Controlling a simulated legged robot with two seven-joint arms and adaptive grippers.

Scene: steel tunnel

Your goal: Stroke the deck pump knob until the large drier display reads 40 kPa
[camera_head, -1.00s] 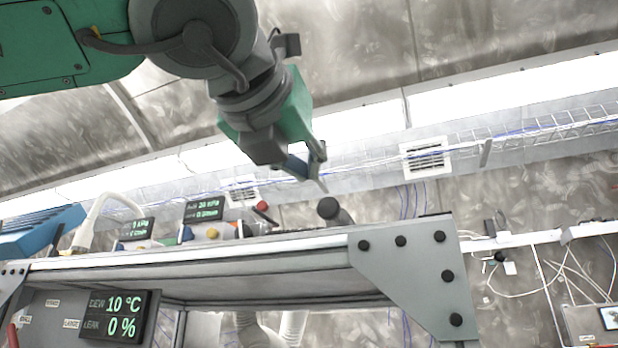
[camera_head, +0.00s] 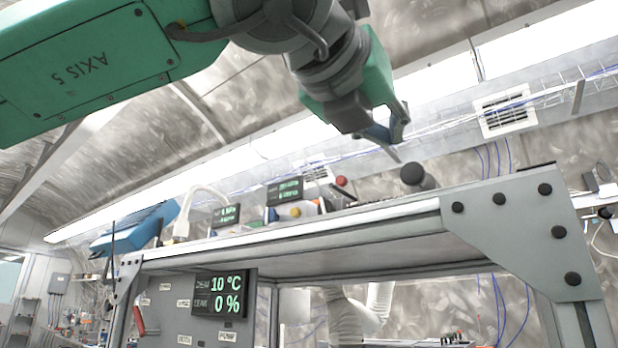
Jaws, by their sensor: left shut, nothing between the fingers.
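My left gripper (camera_head: 398,142) hangs from the green and grey arm above the deck, shut and empty. A black round knob (camera_head: 413,174) on a grey stem stands on the deck just below and right of the fingertips, apart from them; it looks like the pump knob. A larger dark display (camera_head: 284,191) with green digits stands on the deck left of the knob; its reading is too small to tell. A smaller display (camera_head: 227,215) stands further left. My right gripper is not in view.
The grey deck edge (camera_head: 330,229) runs across, with a bolted corner plate (camera_head: 522,234) at right. Below hangs a panel display (camera_head: 223,294) reading 10 °C and 0 %.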

